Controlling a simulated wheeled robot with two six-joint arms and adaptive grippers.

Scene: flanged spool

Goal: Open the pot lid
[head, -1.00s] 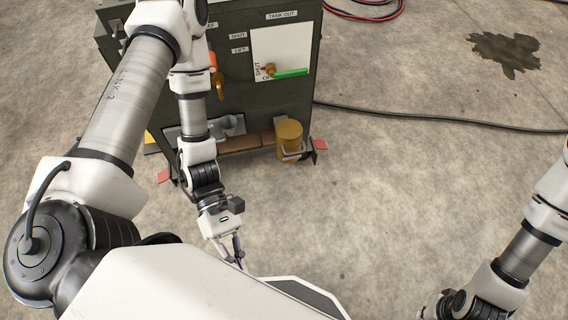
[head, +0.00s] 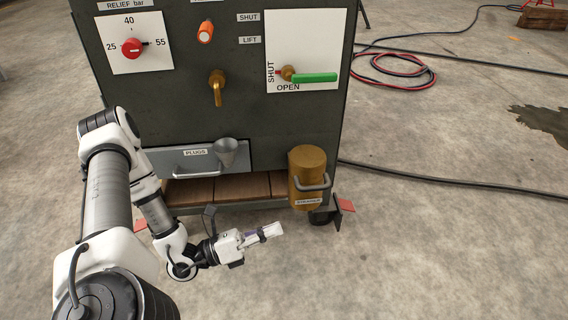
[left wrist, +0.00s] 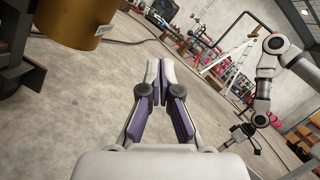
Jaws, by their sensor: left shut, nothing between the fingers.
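A brass cylindrical pot (head: 307,170) with a closed flat top sits at the lower right front of the dark green cabinet. A grey bar handle (head: 313,183) curves across its front above a small label. Its lower part also shows at the upper left of the left wrist view (left wrist: 75,20). My left gripper (head: 277,231) is shut and empty, low in front of the cabinet, left of and below the pot, apart from it. Its fingers meet in the left wrist view (left wrist: 160,66). My right gripper (left wrist: 246,137) shows small at the right of that view; its jaws are unclear.
The cabinet (head: 150,100) carries a red knob (head: 132,47), a brass tap (head: 217,88) and a green-handled valve (head: 313,77). A grey drawer (head: 180,163) with a funnel (head: 229,153) is left of the pot. A black cable (head: 440,183) crosses the floor; the right foreground is clear.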

